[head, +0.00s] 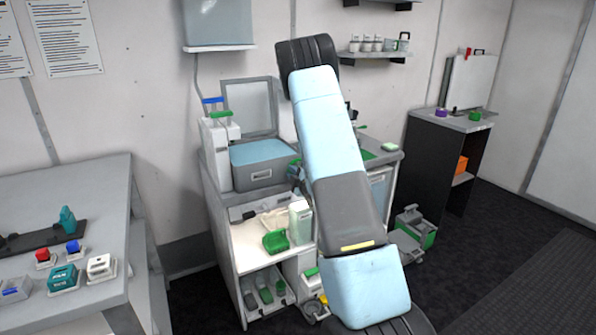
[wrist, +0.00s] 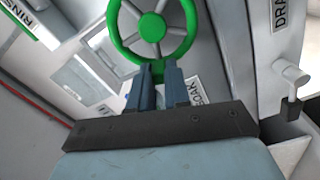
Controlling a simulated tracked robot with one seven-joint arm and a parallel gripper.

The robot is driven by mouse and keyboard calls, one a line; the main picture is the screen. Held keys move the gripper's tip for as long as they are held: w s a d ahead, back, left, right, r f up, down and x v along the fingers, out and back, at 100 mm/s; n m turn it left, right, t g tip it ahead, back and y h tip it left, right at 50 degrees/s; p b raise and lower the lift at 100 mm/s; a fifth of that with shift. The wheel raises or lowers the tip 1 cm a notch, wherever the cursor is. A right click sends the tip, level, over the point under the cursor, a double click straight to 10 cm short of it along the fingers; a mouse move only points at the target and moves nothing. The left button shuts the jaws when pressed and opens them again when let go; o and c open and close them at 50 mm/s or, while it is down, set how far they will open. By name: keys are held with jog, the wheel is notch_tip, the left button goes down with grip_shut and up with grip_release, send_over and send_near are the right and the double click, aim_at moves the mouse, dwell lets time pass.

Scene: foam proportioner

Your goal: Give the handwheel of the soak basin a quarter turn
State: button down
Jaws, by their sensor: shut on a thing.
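The green handwheel (wrist: 153,27) is at the top middle of the wrist view, with a round hub, spokes and a thick rim. A plate reading SOAK (wrist: 196,92) is fixed just below it, partly covered by my right finger. My gripper (wrist: 158,72) reaches up from below with both fingertips at the lower rim, shut on the rim. The exact contact between fingers and rim is partly hidden by the fingers. In the head view my arm hides the gripper and the handwheel.
A RINSE label (wrist: 24,18) is at the upper left of the wrist view. A DRAIN label (wrist: 280,12) and a pale tap-like fitting (wrist: 291,78) are at the right, close to my gripper. In the head view a grey box (head: 262,172) stands on the cart, left of my arm.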

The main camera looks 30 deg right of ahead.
jog(key=shift+w+a+f+n, duration=0.1)
jog(key=shift+a+f+n, duration=0.25)
jog(key=shift+n, duration=0.65)
jog(key=shift+w+a+f+n, duration=0.1)
jog(key=shift+a+f+n, duration=0.25)
jog(key=shift+n, duration=0.65)
jog(key=shift+s+d+f, duration=0.1)
jog(key=c, duration=1.2)
grip_release()
jog(key=shift+o, duration=0.6)
jog(key=shift+d, duration=0.25)
jog(key=s, duration=1.3)
jog(key=shift+s+d, duration=0.25)
jog(key=shift+s, duration=0.1)
